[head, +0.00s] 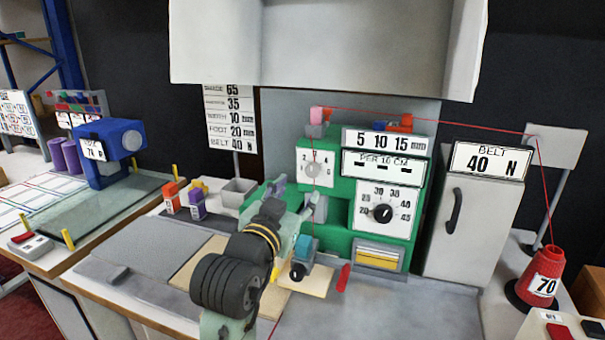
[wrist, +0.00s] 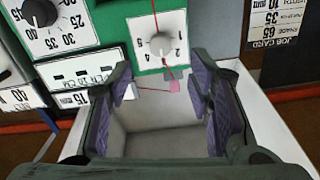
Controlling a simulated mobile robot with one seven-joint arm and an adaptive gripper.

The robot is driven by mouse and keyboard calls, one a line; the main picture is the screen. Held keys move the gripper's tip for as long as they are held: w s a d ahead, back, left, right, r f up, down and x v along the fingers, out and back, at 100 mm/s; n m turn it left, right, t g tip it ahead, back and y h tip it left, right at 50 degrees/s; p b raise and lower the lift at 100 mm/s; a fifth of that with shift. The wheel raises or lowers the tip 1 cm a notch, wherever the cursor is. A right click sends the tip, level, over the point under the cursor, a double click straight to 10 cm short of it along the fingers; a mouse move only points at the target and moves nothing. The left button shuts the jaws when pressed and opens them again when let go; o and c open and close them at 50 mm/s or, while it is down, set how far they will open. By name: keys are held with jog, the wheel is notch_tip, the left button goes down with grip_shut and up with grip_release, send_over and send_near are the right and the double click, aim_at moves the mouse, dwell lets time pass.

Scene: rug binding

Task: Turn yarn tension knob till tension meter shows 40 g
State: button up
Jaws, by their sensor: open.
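A white round knob (head: 314,169) with a numbered scale is on the upper left of the green machine's front. Red yarn runs down past it. It also shows in the wrist view (wrist: 161,45), upside down, between and beyond my fingertips. My gripper (head: 298,196) is open and empty in front of and below this knob; its purple-padded fingers (wrist: 163,90) are apart from it. A black knob (head: 383,213) on a white 20-to-45 dial is to the right; it shows in the wrist view (wrist: 40,12). I cannot identify a tension meter; the "PER 10 CM" display (head: 382,168) shows dashes.
A red yarn cone (head: 540,273) marked 70 stands at right; its yarn runs over a guide to a pink piece (head: 316,115). A sign (head: 488,161) reads BELT 40 N. Orange and purple boxes (head: 197,203) and a grey bin (head: 238,191) stand left of the machine.

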aim_at(311, 173)
jog(key=p+x, duration=0.2)
jog(key=x, duration=0.7)
jog(key=shift+c, duration=0.2)
grip_shut()
